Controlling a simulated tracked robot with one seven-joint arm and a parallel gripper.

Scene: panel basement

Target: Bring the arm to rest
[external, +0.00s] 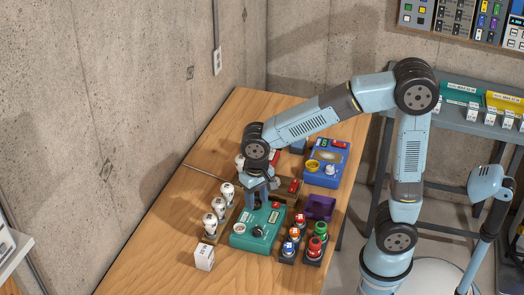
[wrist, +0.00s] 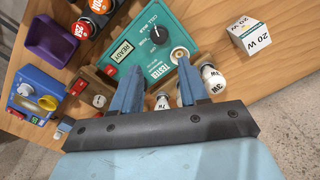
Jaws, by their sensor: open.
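My arm reaches from its base at the right over the wooden table (external: 180,230). My gripper (external: 262,203) points down just above the green tester box (external: 248,232). In the wrist view my gripper (wrist: 158,82) has its two blue fingers spread apart with nothing between them. The green tester (wrist: 165,35) with its black knob and round socket lies beyond the fingertips. I cannot tell from these views exactly how far the fingers are above the table things.
Several white bulbs (external: 219,205) stand left of the tester, with a white box (external: 204,257) in front. Coloured jars (external: 315,247), a purple tray (external: 320,207) and a blue device (external: 325,165) stand to the right. A concrete wall (external: 120,100) borders the left. A grey shelf (external: 455,120) stands at right.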

